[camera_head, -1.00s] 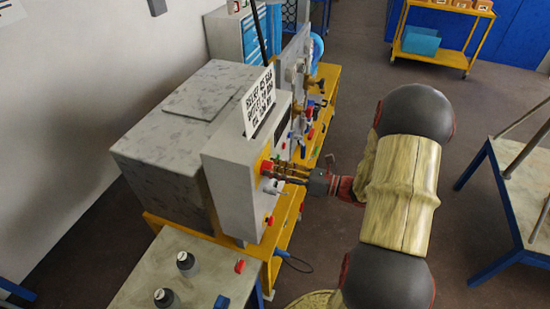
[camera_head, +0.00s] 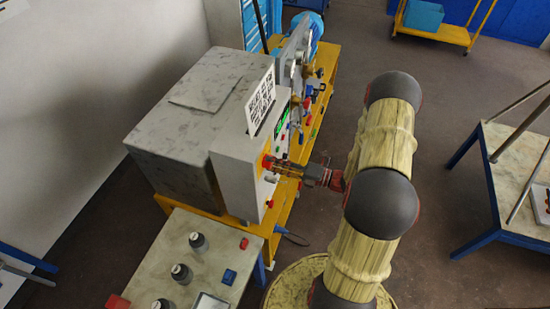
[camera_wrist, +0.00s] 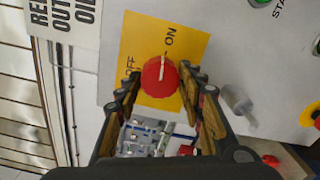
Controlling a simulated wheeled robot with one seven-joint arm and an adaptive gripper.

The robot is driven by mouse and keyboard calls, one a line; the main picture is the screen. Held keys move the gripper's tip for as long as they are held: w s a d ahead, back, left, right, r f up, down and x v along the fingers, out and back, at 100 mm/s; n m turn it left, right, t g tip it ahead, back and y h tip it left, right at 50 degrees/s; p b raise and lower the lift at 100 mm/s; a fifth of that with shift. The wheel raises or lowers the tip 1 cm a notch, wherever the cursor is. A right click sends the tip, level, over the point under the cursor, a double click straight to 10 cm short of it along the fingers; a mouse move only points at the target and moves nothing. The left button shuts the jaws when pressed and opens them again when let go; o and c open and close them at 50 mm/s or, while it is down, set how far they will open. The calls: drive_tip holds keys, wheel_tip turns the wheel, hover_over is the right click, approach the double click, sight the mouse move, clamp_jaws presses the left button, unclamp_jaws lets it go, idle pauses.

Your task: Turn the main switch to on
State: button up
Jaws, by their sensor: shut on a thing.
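The main switch (camera_wrist: 160,76) is a round red knob on a yellow plate (camera_wrist: 140,45) marked OFF and ON. Its white pointer line points up and slightly right in the wrist view, close to the ON mark. My gripper (camera_wrist: 160,82) has its fingers on both sides of the knob and is shut on it. In the head view my gripper (camera_head: 283,167) reaches in from the right to the red switch (camera_head: 266,162) on the front of the grey control box (camera_head: 238,180). The fingers partly cover the switch there.
A white text sign (camera_head: 261,100) stands on the box. A green START button (camera_wrist: 258,3) and a red button on yellow (camera_wrist: 312,114) lie to the right in the wrist view. A bench with bottles (camera_head: 198,241) stands in front.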

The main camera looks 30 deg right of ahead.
drive_tip(key=shift+m+p, duration=0.45)
drive_tip(key=shift+m, duration=0.15)
drive_tip(key=o, duration=1.1)
drive_tip(key=shift+o, duration=0.3)
drive_tip(key=shift+d, duration=0.1)
drive_tip(key=v, duration=1.2)
